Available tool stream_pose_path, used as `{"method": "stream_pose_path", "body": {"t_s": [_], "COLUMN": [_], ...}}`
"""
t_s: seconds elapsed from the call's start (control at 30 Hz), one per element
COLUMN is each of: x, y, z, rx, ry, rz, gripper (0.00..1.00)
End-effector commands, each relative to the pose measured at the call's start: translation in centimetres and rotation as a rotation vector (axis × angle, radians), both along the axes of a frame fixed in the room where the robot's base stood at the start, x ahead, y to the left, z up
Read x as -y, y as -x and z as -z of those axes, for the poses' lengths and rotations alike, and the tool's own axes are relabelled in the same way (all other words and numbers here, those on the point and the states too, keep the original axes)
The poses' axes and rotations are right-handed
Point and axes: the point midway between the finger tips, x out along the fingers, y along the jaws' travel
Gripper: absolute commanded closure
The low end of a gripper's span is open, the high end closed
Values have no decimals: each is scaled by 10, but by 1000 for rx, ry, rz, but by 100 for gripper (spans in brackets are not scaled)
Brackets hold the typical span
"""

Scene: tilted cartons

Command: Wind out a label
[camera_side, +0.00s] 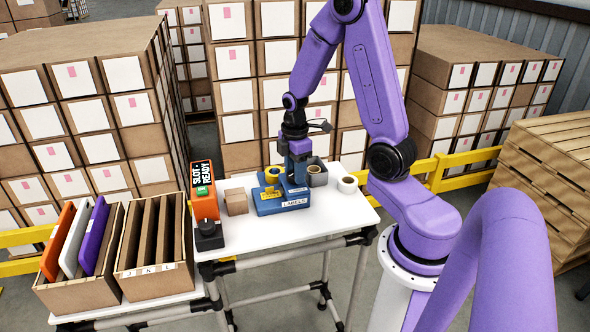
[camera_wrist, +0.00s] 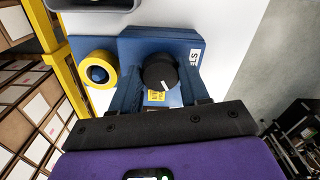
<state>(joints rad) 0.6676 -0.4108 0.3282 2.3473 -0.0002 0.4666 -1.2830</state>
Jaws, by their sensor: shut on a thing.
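The blue label dispenser (camera_side: 268,208), marked LABELS, stands on the white table, and its blue body (camera_wrist: 185,45) fills the upper middle of the wrist view. A yellow label roll (camera_wrist: 98,57) sits on it; it also shows in the side view (camera_side: 272,172). A black round knob (camera_wrist: 160,72) with a white mark lies between my fingers. My gripper (camera_side: 298,183) points down over the dispenser's right part and is shut on the knob, a finger on either side. A yellow label piece (camera_wrist: 156,96) shows just below the knob; in the side view the knob is hidden.
An orange box (camera_side: 204,205) reading SLOT READY and a black knobbed unit (camera_side: 208,236) stand left of the dispenser, with a small carton (camera_side: 236,201) between. A grey bin (camera_side: 317,175) and a white roll (camera_side: 347,184) stand right. The table's front right is clear.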

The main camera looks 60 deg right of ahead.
Motion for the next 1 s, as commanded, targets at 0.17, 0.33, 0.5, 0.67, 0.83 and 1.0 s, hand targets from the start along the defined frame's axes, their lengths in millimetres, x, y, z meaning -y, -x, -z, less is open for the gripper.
{"method": "stream_pose_path", "body": {"t_s": [0.17,0.33,0.5,0.67,0.83,1.0], "x": [0,0,0,0,0,0], "y": [-1,-1,-1,-1,-1,-1], "z": [-1,-1,-1,-1,0,-4], "rx": [3,3,3,3,2,2], "ry": [1,1,1,1,0,0], "rz": [-20,-22,-22,-21,-21,-21], "gripper": [85,85,85,29,29,29]}}
